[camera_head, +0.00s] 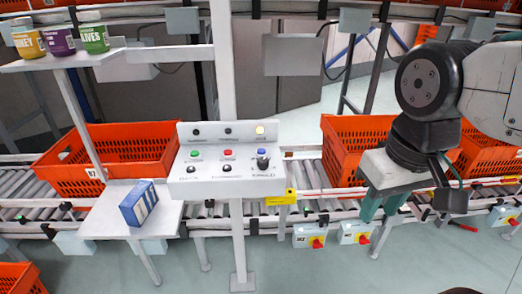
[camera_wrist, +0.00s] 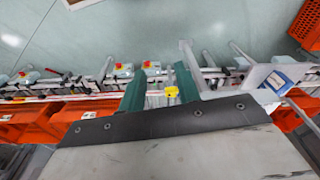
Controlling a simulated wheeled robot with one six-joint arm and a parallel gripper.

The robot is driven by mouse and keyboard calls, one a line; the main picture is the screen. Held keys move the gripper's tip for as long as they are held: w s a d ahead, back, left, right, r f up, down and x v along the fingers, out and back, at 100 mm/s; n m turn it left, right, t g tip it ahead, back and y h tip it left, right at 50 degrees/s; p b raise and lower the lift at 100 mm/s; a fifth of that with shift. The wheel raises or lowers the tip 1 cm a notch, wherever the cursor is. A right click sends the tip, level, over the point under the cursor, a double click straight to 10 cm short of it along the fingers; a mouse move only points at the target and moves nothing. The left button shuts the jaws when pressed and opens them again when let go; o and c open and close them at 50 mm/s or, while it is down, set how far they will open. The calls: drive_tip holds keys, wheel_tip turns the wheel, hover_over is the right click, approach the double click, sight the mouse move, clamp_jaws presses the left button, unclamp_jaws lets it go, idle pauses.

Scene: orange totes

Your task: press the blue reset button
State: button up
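The blue reset button (camera_head: 262,152) is small and sits at the right end of the upper button row on a white control panel (camera_head: 215,182). Next to it are a red button (camera_head: 227,152) and a green button (camera_head: 194,154), with a black knob just below the blue one. My gripper (camera_head: 382,205) is to the right of the panel, apart from it, with its green fingers pointing down. In the wrist view my gripper (camera_wrist: 160,90) has its fingers spread with nothing between them. The buttons are not visible in the wrist view.
Orange totes stand on the roller conveyor, one left (camera_head: 130,160) and one right (camera_head: 345,140) of the panel. A blue box (camera_head: 139,203) lies on a small white shelf. Jars (camera_head: 95,38) stand on an upper shelf. A yellow box (camera_head: 281,198) is on the rail.

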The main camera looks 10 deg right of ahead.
clamp_jaws()
idle(1.7)
